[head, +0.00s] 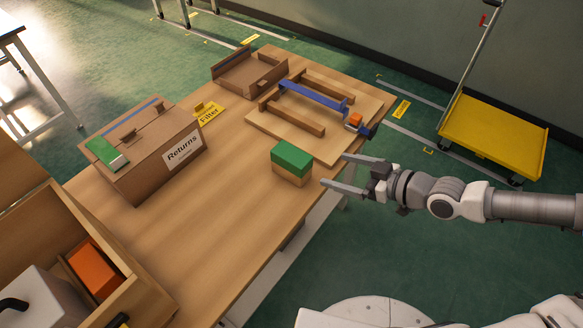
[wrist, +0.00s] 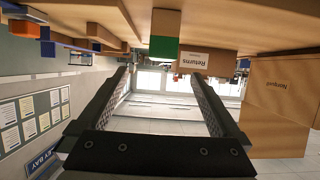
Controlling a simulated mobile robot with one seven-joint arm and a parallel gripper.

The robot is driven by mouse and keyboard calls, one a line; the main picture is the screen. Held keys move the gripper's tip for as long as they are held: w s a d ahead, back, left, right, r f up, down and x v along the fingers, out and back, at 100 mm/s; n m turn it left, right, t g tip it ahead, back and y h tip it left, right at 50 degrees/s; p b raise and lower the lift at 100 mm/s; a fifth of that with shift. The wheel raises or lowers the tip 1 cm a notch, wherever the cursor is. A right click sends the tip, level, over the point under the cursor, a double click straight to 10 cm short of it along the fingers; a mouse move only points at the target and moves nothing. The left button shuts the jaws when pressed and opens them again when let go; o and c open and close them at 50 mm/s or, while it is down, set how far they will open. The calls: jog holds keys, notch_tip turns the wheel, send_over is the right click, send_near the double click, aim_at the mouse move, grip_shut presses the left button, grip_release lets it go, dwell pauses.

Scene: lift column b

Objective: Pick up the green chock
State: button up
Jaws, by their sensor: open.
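The green chock (head: 291,157) is a green block lying on top of a tan wooden block (head: 289,176) near the table's edge in the head view. In the wrist view, which is upside down, the green chock (wrist: 164,47) shows ahead, slightly above the space between the fingertips in the picture, with the tan block (wrist: 166,22) against the table side. My gripper (head: 335,171) is open and empty, just right of the stacked blocks and apart from them. Both fingers (wrist: 160,76) point toward the blocks.
The wooden table (head: 215,230) has bare room left of and in front of the blocks. A Returns box (head: 150,165) with another green-and-white item (head: 107,153) on it stands left. A board with wooden bars and a blue bar (head: 313,94) lies behind. A yellow cart (head: 492,133) stands right.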

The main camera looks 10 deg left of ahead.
aim_at(309, 163)
jog(key=b+x, duration=0.5)
jog(key=x, duration=0.5)
jog(key=shift+s+f, duration=0.1)
jog(key=shift+f, duration=0.05)
jog(key=x, duration=0.1)
jog(key=b+x, duration=0.1)
jog(key=x, duration=0.1)
jog(key=b+x, duration=0.1)
jog(key=shift+s+a+f, duration=0.2)
jog(key=shift+a+f, duration=0.05)
jog(key=shift+f, duration=0.15)
jog(key=shift+w+a+b, duration=0.15)
jog(key=shift+a+b, duration=0.2)
grip_shut()
jog(key=shift+r, duration=0.1)
notch_tip(309, 163, up, 4)
jog(key=shift+r+p, duration=0.15)
jog(key=shift+p, duration=1.05)
jog(key=r+p+v, duration=0.1)
jog(key=p+v, duration=0.5)
jog(key=v, duration=0.7)
jog(key=shift+a+r, duration=0.25)
jog(key=shift+r, duration=0.2)
